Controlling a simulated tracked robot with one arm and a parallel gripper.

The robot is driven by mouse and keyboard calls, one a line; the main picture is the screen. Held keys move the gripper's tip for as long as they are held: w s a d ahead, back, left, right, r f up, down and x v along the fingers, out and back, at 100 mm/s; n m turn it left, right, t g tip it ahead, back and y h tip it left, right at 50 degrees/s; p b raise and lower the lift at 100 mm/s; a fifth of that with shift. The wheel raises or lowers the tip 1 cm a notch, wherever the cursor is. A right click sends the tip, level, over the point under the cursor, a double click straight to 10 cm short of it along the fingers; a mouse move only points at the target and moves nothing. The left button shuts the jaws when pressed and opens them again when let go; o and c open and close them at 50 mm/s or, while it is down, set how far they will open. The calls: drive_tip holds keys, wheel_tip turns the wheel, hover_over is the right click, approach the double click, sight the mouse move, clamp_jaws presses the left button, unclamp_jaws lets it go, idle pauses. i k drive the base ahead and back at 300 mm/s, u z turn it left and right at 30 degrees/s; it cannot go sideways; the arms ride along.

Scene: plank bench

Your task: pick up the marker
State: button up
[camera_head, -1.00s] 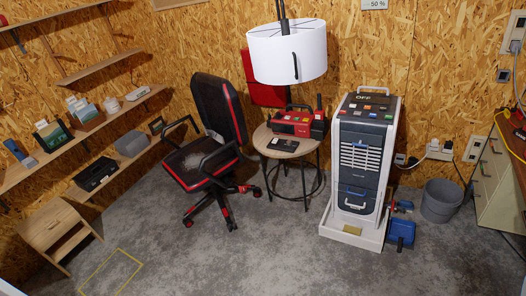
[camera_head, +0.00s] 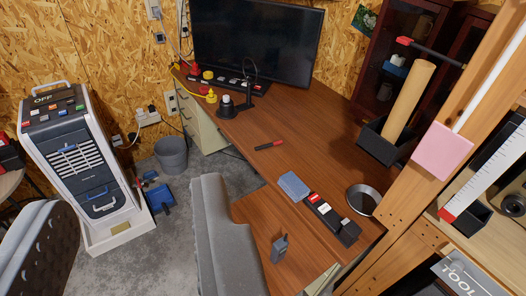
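A slim dark pen-like thing with red on it, which looks like the marker (camera_head: 269,145), lies flat on the brown desk (camera_head: 310,140), near the middle of its top. Nothing touches it there. A black rod with a red end (camera_head: 428,52) shows higher up at the right; I cannot tell what it is. My gripper is not in view, so I cannot see whether it is open or shut.
A grey chair back (camera_head: 222,235) stands before the desk. A blue block (camera_head: 293,186), a dark tray (camera_head: 332,219), a round dish (camera_head: 363,199) and a walkie-talkie (camera_head: 280,248) lie nearer. A monitor (camera_head: 258,45) stands behind. Wooden posts (camera_head: 440,150) rise at right.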

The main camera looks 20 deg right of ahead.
sight(279, 142)
drive_tip(key=k, duration=1.15)
drive_tip(key=z, duration=0.45)
drive_tip(key=i, duration=1.9)
drive_tip(key=u, duration=0.1)
